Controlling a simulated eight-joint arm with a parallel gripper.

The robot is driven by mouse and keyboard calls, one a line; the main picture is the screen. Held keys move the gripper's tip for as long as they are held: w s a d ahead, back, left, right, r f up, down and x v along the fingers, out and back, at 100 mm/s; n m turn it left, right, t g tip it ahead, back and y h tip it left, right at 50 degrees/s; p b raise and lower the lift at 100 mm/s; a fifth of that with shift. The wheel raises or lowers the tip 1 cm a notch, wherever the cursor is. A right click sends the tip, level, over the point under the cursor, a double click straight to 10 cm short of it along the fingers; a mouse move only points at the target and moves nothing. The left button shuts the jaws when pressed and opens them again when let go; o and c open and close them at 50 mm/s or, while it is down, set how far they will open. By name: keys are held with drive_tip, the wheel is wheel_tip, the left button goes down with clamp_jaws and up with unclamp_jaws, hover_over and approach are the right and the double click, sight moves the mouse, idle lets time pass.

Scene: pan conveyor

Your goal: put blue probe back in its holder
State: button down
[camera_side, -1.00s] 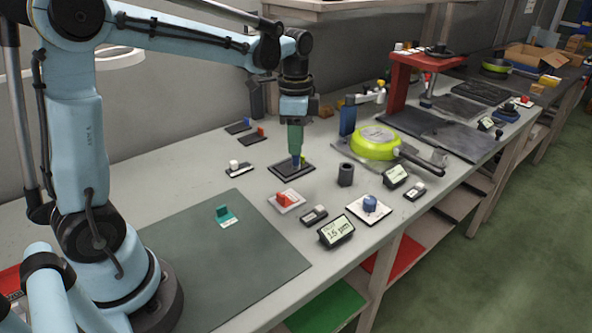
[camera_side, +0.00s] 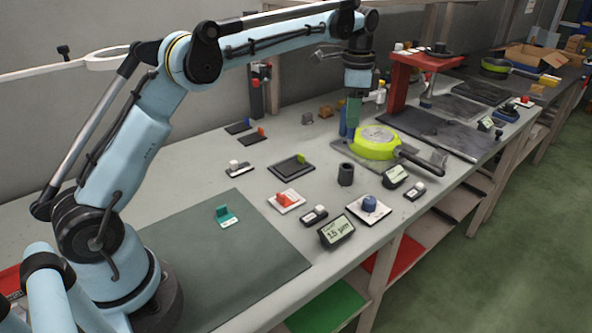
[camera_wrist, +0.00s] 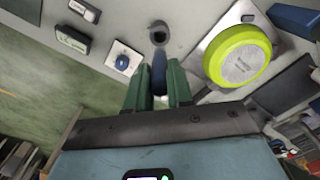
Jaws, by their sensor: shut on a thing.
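The blue probe (camera_wrist: 159,74) is upright between the two green fingers of my gripper (camera_wrist: 159,88) in the wrist view. My gripper (camera_side: 353,110) is shut on it, above the bench. In the side view the probe is hard to tell from the blue block beside the fingers. The holder, a dark round cup with an open top (camera_side: 345,174), stands on the bench nearer the side camera and lower than my gripper. In the wrist view the holder (camera_wrist: 158,34) lies just beyond the probe's tip, apart from it, and its bore looks empty.
A lime-green pan (camera_side: 374,144) sits on a plate right of the holder, its handle pointing right. A small display (camera_side: 396,175), a blue knob on a white plate (camera_side: 369,205) and a larger display (camera_side: 336,230) stand nearby. A red stand (camera_side: 398,85) rises behind.

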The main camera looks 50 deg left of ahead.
sight(350, 142)
drive_tip(key=shift+f, duration=2.9)
drive_tip(key=shift+f, duration=2.85)
drive_tip(key=c, duration=0.9)
unclamp_jaws()
wheel_tip(350, 142, up, 12)
drive_tip(key=shift+f, duration=0.1)
